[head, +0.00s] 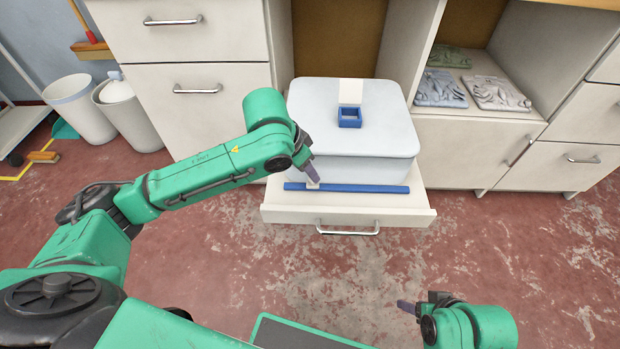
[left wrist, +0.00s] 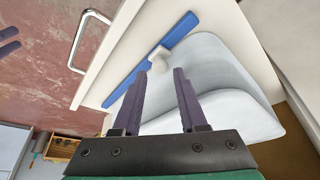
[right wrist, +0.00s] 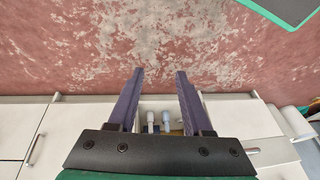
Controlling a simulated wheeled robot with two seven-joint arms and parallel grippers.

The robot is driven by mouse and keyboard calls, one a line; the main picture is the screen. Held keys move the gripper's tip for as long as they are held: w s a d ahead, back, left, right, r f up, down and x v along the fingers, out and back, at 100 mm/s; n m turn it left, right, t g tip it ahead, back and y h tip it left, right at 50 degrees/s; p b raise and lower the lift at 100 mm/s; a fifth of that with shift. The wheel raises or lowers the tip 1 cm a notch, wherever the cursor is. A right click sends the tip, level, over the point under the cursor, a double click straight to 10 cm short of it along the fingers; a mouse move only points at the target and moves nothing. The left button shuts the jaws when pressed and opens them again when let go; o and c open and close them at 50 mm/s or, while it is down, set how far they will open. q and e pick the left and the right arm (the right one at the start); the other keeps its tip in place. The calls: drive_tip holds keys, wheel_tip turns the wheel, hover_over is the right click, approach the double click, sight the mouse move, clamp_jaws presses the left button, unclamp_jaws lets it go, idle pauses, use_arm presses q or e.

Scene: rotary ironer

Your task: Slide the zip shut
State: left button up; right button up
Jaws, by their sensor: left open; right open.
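A blue zip strip (head: 370,188) lies along the front of a pulled-out white drawer (head: 280,213), before a pale blue-grey padded block (head: 310,120). A small white slider (head: 313,184) sits on the strip near its left end. It also shows in the left wrist view (left wrist: 160,58), on the blue strip (left wrist: 180,30). My left gripper (head: 311,168) is at the slider; in the left wrist view its open fingers (left wrist: 160,75) point at it, and I cannot tell whether they touch it. My right gripper (head: 402,305) is open and empty above the floor, away from the drawer.
A blue open box with a white card (head: 350,92) stands on the padded block. The drawer handle (head: 347,230) sticks out in front. Two bins (head: 78,108) stand at left. The floor in front is clear.

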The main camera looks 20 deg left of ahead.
use_arm(q)
drive_tip(key=x, duration=0.2)
drive_tip(key=shift+w+f+b, duration=0.15)
drive_tip(key=shift+f+b, duration=0.1)
drive_tip(key=shift+b, duration=0.05)
clamp_jaws()
use_arm(e)
drive_tip(key=shift+w+a+f+t+y, duration=0.2)
drive_tip(key=shift+w+a+f+t, duration=0.2)
drive_tip(key=shift+a, duration=0.25)
drive_tip(key=shift+w+a+f+t+y, duration=0.2)
drive_tip(key=shift+w+a+f+t, duration=0.15)
drive_tip(key=shift+a+f, duration=0.2)
